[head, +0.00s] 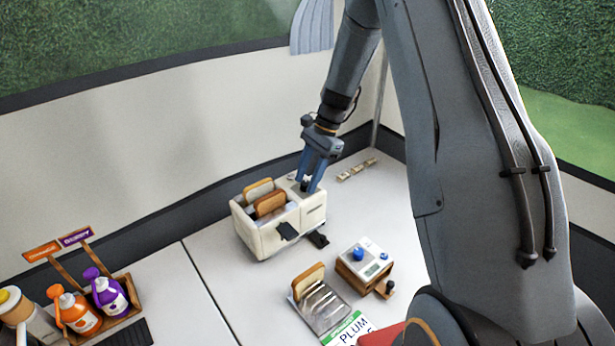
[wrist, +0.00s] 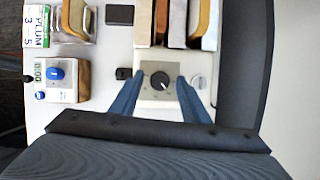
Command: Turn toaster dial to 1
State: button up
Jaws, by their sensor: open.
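The cream toaster (head: 262,236) stands on the white counter with two slices of bread (head: 270,203) in its slots. In the wrist view the toaster's panel (wrist: 160,101) shows a round black dial (wrist: 160,80) with a light pointer mark aimed toward the lower right. The numbers around the dial are too small to read. My gripper (head: 307,187) is over the toaster's far right end. In the wrist view my gripper (wrist: 158,82) is open, with one blue finger on each side of the dial. I cannot tell whether the fingers touch it.
A wooden box (head: 364,268) with a blue knob stands right of the toaster. Orange and purple bottles (head: 109,293) stand in a wooden caddy at left. The wall is close behind.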

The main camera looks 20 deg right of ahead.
jog(key=c, duration=1)
jog(key=n, duration=0.1)
jog(key=n+g+b, duration=0.1)
jog(key=n, duration=0.1)
jog(key=n+b, duration=0.1)
jog(key=shift+w+a+n+g+h, duration=0.1)
jog(key=shift+w+n+g+h, duration=0.2)
jog(key=shift+h, duration=0.1)
jog(key=n+b, duration=0.1)
jog(key=n, duration=0.1)
jog(key=n+g+h+b, duration=0.1)
jog(key=n, duration=0.2)
jog(key=shift+a+h, duration=0.15)
jog(key=shift+h, duration=0.15)
jog(key=shift+n, duration=0.3)
jog(key=o, duration=1)
